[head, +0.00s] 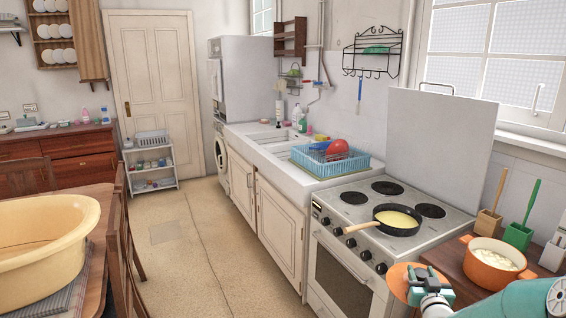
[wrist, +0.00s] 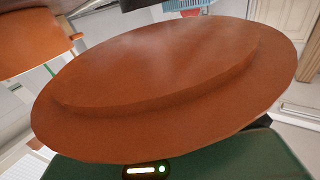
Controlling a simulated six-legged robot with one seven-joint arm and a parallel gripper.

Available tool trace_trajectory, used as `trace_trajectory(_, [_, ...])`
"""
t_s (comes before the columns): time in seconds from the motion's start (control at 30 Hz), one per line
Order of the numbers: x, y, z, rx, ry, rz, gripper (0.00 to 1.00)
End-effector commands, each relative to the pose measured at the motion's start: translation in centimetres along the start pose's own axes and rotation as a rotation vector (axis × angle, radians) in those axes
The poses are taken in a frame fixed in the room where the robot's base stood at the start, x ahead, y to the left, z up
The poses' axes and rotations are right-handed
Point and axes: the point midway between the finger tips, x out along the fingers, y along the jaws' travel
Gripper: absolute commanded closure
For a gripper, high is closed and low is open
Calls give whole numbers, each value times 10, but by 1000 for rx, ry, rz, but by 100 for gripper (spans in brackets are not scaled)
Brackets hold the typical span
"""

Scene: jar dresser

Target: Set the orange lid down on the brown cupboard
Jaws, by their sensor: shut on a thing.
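The orange lid (head: 401,280) is a round disc at the lower right of the head view, by the front right corner of the stove. In the wrist view the lid (wrist: 170,75) fills most of the picture, tilted across it. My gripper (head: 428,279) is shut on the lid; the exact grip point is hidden. The brown cupboard (head: 452,257) stands right of the stove, partly hidden by the lid and my arm. The head view does not clearly show whether the lid touches the cupboard.
An orange pot (head: 493,267) with pale contents stands on the cupboard. Behind it are a wooden block (head: 487,224) and a green holder (head: 518,235) with upright handles. A frying pan (head: 397,220) sits on the stove (head: 345,215). A small bare strip of cupboard top shows left of the pot.

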Motion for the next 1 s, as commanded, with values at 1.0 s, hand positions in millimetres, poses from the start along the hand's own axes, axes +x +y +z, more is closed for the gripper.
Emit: trace_trajectory(1.0, [-102, -254, 198, -1, 5, -209, 85])
